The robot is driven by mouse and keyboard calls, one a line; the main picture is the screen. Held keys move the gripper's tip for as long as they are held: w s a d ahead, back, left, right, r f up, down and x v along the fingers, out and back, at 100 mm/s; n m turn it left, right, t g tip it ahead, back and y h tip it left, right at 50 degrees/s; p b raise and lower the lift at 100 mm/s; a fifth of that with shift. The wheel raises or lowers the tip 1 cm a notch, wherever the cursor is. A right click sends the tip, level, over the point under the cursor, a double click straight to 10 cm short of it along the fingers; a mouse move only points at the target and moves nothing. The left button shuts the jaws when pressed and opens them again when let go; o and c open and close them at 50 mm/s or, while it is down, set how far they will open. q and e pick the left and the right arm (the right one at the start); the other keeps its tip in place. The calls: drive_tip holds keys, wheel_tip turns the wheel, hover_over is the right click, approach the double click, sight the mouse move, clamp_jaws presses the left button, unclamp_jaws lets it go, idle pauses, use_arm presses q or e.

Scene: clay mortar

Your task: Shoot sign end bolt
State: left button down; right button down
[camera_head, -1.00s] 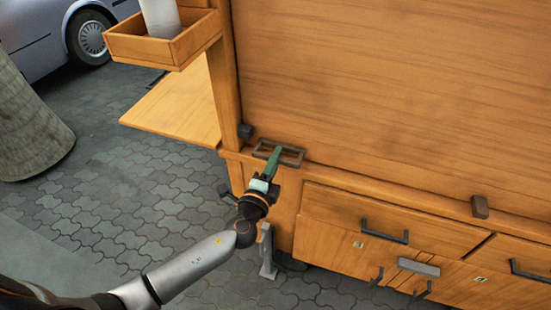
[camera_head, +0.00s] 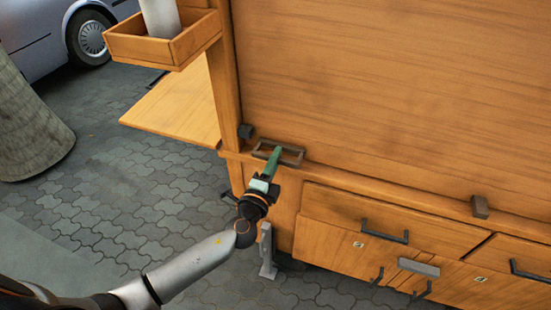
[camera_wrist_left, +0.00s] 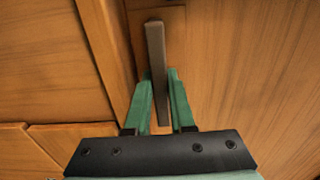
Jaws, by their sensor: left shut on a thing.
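The bolt is a dark rectangular loop handle (camera_head: 293,158) on the ledge at the lower left corner of the large wooden sign panel (camera_head: 390,90). My left gripper (camera_head: 273,158) reaches it from the front, its green fingers over the loop. In the left wrist view the dark bar of the bolt (camera_wrist_left: 155,55) runs between the two green fingers (camera_wrist_left: 160,95), which are shut on it. The fingers hide part of the bolt, and I cannot see how far it is shot. My right gripper is not in view.
A small dark block (camera_head: 245,131) sits on the post left of the bolt, and another (camera_head: 480,207) on the ledge to the right. Drawers with dark handles (camera_head: 385,231) are below. A wooden side shelf (camera_head: 175,105) and an open box (camera_head: 165,45) jut out left.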

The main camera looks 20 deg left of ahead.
sight(255, 156)
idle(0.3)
use_arm(q)
drive_tip(key=shift+a+f, duration=0.15)
drive_tip(key=shift+a, duration=0.25)
drive_tip(key=a+b, duration=0.2)
drive_tip(key=a, duration=0.2)
drive_tip(key=shift+w, duration=0.1)
drive_tip(key=shift+a, duration=0.25)
drive_tip(key=c, duration=0.8)
unclamp_jaws()
drive_tip(key=shift+o, duration=0.2)
